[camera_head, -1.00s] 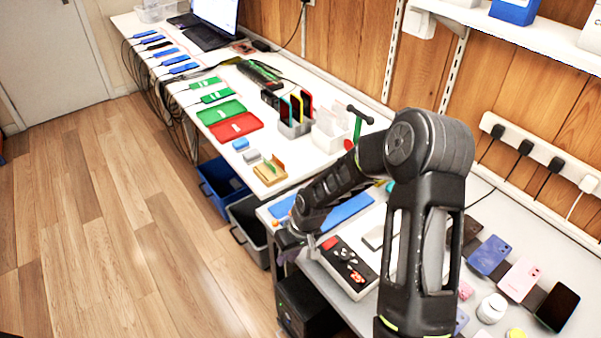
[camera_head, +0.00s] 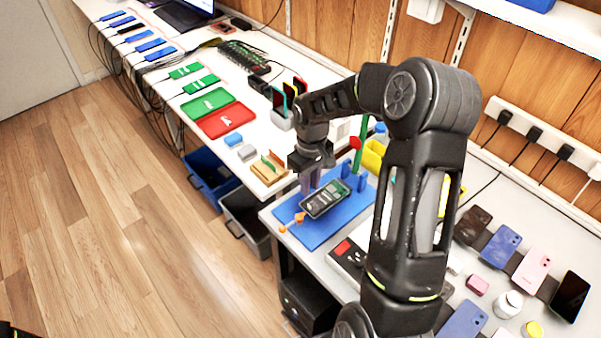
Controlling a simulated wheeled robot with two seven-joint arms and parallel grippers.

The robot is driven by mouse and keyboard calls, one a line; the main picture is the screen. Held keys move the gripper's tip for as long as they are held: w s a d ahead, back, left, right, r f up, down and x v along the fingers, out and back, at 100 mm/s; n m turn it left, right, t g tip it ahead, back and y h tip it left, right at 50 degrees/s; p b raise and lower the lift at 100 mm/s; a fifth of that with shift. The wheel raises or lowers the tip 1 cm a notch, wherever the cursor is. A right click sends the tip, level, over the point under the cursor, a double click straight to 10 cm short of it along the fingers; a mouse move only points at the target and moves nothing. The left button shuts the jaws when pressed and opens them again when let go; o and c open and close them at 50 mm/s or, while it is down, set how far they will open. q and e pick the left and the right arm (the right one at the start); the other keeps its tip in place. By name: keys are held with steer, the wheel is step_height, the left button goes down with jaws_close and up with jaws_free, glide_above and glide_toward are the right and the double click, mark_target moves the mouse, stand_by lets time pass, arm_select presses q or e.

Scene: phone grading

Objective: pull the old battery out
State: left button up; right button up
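My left gripper is out of view.
Blue posts (camera_head: 361,182) and a yellow bin (camera_head: 374,155) stand behind the phone. A wooden stand (camera_head: 268,168) and red tray (camera_head: 228,120) lie left. Phones (camera_head: 501,246) line the right.

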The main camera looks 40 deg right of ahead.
mark_target(309, 205)
steer(key=shift+s, duration=0.1)
steer(key=shift+f, duration=0.15)
steer(key=shift+f+b, duration=2.9)
steer(key=shift+f, duration=1)
jaws_close()
steer(key=shift+r, duration=0.2)
steer(key=shift+r+p, duration=2.35)
steer(key=shift+r, duration=1.05)
